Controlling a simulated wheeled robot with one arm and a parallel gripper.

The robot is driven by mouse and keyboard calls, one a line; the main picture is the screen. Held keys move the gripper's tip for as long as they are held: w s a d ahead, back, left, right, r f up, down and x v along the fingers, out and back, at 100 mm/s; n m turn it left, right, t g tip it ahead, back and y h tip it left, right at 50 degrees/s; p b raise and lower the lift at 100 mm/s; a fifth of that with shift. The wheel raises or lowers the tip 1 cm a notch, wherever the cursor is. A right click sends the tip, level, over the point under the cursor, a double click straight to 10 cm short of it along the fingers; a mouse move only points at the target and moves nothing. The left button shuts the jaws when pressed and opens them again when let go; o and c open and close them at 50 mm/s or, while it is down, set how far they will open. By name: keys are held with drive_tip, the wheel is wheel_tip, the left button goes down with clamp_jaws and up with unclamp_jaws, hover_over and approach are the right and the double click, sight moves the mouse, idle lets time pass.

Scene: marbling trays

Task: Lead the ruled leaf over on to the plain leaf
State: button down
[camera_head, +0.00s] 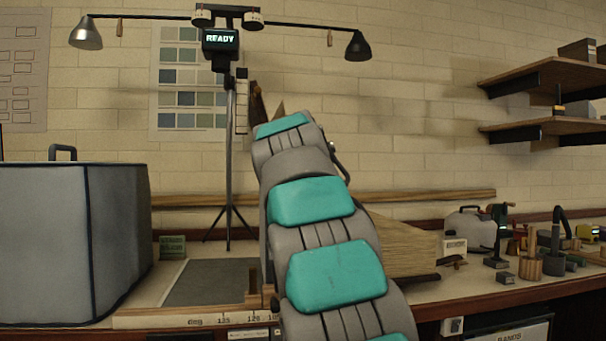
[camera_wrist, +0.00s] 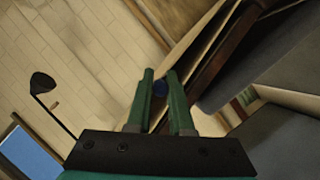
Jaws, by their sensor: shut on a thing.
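A tan wooden board with a dark edge (camera_wrist: 205,48) rises slantwise just beyond the fingertips. In the head view my arm hides the gripper. A tan, finely lined board (camera_head: 405,243), perhaps the ruled leaf, shows tilted to the right of my arm. A flat dark grey panel (camera_head: 208,283), perhaps the plain leaf, lies on the counter to the left of my arm. Where the two join is hidden.
A large grey case (camera_head: 70,240) stands at the left. A lamp stand (camera_head: 229,170) with a READY display rises behind the grey panel. A pale jug (camera_head: 470,228) and several small tools stand at the right. A ruler strip (camera_head: 185,322) runs along the counter's front edge.

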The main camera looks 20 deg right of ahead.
drive_tip(key=c, duration=0.8)
unclamp_jaws()
drive_tip(key=shift+s+a, duration=0.1)
drive_tip(key=shift+s, duration=0.05)
drive_tip(key=shift+b+v, duration=0.4)
drive_tip(key=shift+v, duration=3.35)
